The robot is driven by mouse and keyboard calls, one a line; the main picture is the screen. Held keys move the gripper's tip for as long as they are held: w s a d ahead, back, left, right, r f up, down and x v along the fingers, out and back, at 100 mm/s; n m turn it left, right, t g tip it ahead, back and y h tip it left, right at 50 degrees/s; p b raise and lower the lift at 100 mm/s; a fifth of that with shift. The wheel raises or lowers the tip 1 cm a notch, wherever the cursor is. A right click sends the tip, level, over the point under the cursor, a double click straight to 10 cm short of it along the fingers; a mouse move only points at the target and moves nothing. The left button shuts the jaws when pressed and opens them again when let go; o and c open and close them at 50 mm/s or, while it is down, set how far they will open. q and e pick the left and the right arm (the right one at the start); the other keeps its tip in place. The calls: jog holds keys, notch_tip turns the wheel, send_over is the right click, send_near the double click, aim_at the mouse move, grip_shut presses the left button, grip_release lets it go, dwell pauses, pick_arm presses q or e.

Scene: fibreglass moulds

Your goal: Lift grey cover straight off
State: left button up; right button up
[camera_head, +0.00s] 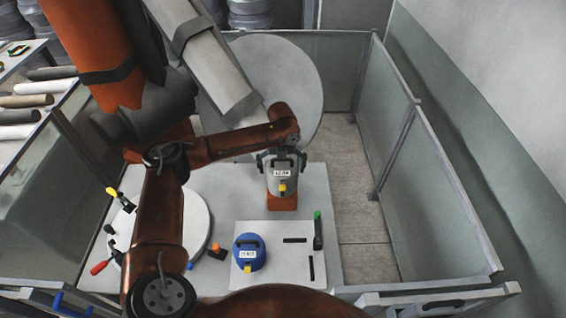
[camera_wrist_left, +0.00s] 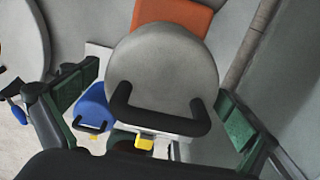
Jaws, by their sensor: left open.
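The grey cover (camera_head: 279,183) is a rounded grey body with a black handle, a white label and a yellow tab. It sits at an orange block (camera_head: 283,203) on the light table. In the left wrist view, the grey cover (camera_wrist_left: 165,68) fills the middle, its black handle (camera_wrist_left: 158,118) facing the camera and the orange block (camera_wrist_left: 172,14) behind it. My left gripper (camera_head: 281,154) is open at the cover's handle end. Its green-padded fingers stand apart on either side of the cover in the left wrist view. Whether they touch it is unclear. My right gripper is not in view.
A blue cover (camera_head: 250,255) with a handle sits on a white board (camera_head: 276,276) with black bars. A green-topped tool (camera_head: 318,230) stands at the board's right edge. A round white disc (camera_head: 197,222) with small tools lies left. Grey panels (camera_head: 440,165) fence the right.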

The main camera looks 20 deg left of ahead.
pick_arm(q)
jog(key=shift+d+f, duration=0.1)
jog(key=shift+f, duration=1.2)
jog(key=shift+c, duration=0.4)
